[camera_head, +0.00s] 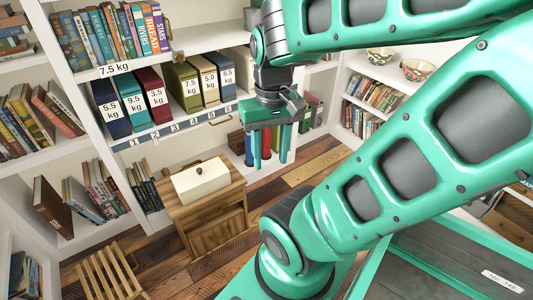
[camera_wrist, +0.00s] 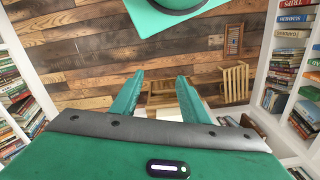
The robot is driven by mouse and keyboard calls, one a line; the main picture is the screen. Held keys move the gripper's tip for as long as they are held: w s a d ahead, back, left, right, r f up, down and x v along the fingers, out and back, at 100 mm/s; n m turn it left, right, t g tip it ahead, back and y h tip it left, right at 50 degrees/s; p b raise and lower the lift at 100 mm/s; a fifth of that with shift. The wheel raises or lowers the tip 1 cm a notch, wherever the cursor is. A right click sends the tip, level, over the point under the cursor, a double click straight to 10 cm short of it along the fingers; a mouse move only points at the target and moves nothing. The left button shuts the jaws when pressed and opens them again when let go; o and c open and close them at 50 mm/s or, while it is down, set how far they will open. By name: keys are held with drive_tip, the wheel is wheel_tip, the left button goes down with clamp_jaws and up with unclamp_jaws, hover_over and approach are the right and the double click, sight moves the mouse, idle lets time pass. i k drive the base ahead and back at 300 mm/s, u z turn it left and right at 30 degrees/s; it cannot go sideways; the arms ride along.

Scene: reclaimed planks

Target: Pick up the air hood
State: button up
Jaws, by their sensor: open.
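A cream, box-shaped piece with a small dark knob on top, which may be the air hood (camera_head: 201,181), sits on a small wooden cabinet (camera_head: 214,224) left of centre in the head view. No other thing in view is clearly an air hood. My gripper (camera_head: 267,160) is open and empty, pointing down, to the right of the cream piece and apart from it. In the wrist view, the gripper's two green fingers (camera_wrist: 157,82) are spread, with wooden furniture (camera_wrist: 160,92) visible beyond them. A pale patch between them is too small to identify.
White bookshelves (camera_head: 190,135) with books and weight-labelled binders stand behind the gripper and at the left. A slatted wooden stool (camera_head: 112,272) stands at the lower left, near the cabinet. Bare plank floor (camera_head: 318,165) lies right of the cabinet.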

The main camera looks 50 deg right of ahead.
sight(191, 184)
drive_tip(key=z, duration=1.9)
drive_tip(key=k, duration=1.2)
drive_tip(key=u, duration=1.35)
drive_tip(key=i, duration=1.6)
drive_tip(key=z, duration=0.05)
